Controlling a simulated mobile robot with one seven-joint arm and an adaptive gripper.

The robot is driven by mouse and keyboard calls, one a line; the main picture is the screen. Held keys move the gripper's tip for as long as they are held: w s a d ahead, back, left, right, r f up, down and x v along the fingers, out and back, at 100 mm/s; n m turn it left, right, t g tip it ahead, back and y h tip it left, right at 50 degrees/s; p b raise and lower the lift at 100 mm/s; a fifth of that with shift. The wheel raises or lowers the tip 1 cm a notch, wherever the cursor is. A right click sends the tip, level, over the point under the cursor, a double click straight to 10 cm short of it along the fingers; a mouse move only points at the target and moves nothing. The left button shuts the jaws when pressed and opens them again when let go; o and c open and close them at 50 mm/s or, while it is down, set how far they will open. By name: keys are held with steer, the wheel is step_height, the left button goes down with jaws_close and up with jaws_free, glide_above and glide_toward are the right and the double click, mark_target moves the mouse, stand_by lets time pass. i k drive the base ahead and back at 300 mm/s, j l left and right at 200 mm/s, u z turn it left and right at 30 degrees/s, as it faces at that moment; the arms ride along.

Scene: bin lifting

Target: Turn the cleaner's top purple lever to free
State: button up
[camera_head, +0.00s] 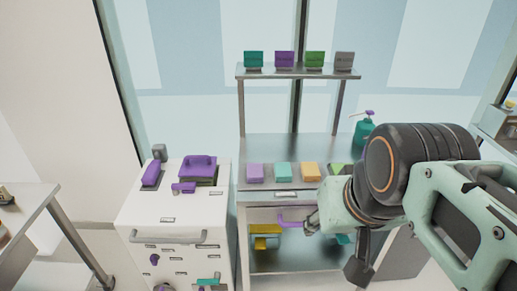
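The cleaner (148,219) appears to be the white cabinet at lower left, with labels and a grey bar handle on its front. A small purple lever (184,188) lies on the front of its top. Behind it is a purple handled block (198,164), and to the left a purple slanted piece (151,174). A purple knob (154,260) shows on the front. My gripper (312,220) is right of the cleaner, apart from it, in front of the steel bench. Its fingers are small and partly hidden, so their opening is unclear.
A steel bench (260,194) holds coloured blocks and a teal spray bottle (364,132); a shelf (297,73) above holds several coloured boxes. A purple bracket (292,222) shows beside my gripper. A steel table (22,214) stands at left. Space above the cleaner is clear.

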mark_target(176, 187)
steer(key=z, duration=0.7)
steer(key=u, duration=1.65)
steer(key=i+j+z, duration=0.3)
steer(key=i+j, duration=0.4)
steer(key=i+j+z, duration=0.25)
steer(key=i+j, duration=0.5)
steer(key=j, duration=0.15)
